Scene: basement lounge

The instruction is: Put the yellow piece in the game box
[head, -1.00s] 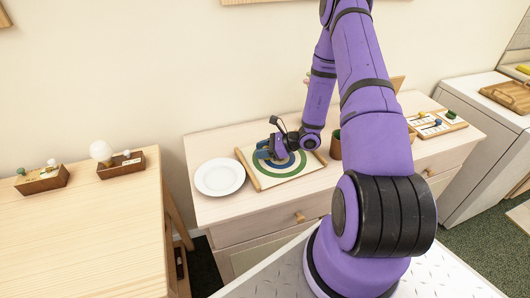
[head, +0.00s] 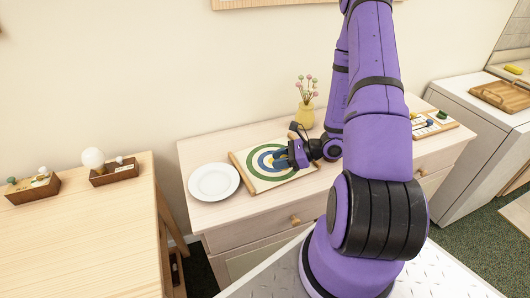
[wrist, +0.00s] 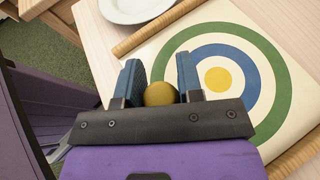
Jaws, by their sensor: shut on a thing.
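The yellow piece (wrist: 160,94) is a rounded, dull yellow thing between the two blue fingers of my gripper (wrist: 161,84) in the wrist view. My gripper is shut on it. In the head view my gripper (head: 279,159) is low over the ringed target mat (head: 246,160); the piece cannot be made out there. Which thing is the game box is not certain. A tray with white panels and coloured pieces (head: 425,129) lies at the right end of the dresser. Two small brown wooden boxes, one left (head: 34,192) and one right (head: 113,177), stand on the left table.
A white plate (head: 214,182) lies left of the mat on the dresser (head: 215,216). A yellow vase with flowers (head: 306,116) stands behind my arm. The left table (head: 85,230) has a clear front. A gap separates it from the dresser.

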